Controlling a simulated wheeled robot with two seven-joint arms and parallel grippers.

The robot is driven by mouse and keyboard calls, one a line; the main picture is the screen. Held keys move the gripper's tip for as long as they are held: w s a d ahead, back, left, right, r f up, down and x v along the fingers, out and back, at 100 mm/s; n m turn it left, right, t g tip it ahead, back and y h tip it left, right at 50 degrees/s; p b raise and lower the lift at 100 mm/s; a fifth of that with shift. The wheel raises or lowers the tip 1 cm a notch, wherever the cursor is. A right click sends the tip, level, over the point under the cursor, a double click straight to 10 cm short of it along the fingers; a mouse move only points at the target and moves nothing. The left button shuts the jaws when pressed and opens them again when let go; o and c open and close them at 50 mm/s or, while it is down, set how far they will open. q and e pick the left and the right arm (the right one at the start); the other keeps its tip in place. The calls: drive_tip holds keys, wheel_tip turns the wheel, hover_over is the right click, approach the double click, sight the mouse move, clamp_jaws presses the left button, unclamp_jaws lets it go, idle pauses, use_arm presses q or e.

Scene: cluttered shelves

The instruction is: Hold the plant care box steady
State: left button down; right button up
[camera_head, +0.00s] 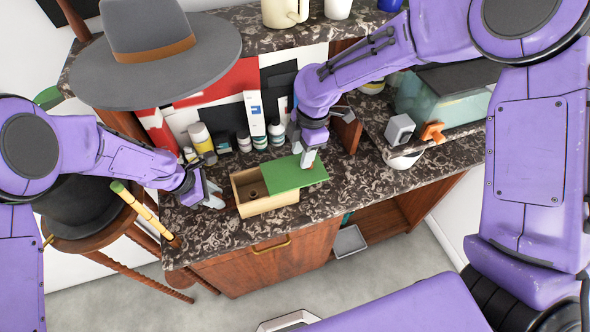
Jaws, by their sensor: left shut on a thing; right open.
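The plant care box (268,206) is a light wooden box on the dark marbled counter. Its green lid (285,177) lies shifted to the right, so the left part of the box is open. A small dark round thing (254,194) shows inside. My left gripper (222,200) is shut on the left end of the box; its fingertips are partly hard to make out. My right gripper (309,161) is open at the right part of the green lid, pointing down. I cannot tell whether it touches the lid.
Several bottles and a white carton (255,115) stand behind the box. A grey hat (150,45) sits at upper left. A white bowl (402,160), a grey cube (399,128) and a glass tank (440,95) are to the right. The counter right of the box is clear.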

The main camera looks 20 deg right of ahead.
sight(294, 168)
drive_tip(key=shift+w+d+r+n+h, duration=0.4)
drive_tip(key=shift+d+r+n, duration=0.1)
drive_tip(key=shift+d, duration=0.15)
drive_tip(key=shift+w+d+r+n+h, duration=0.35)
drive_tip(key=shift+d+r+n+h, duration=0.1)
drive_tip(key=shift+d, duration=0.15)
drive_tip(key=shift+d+f, duration=0.15)
drive_tip(key=shift+f, duration=0.05)
wheel_tip(294, 168, down, 7)
drive_tip(key=shift+r, duration=0.2)
clamp_jaws()
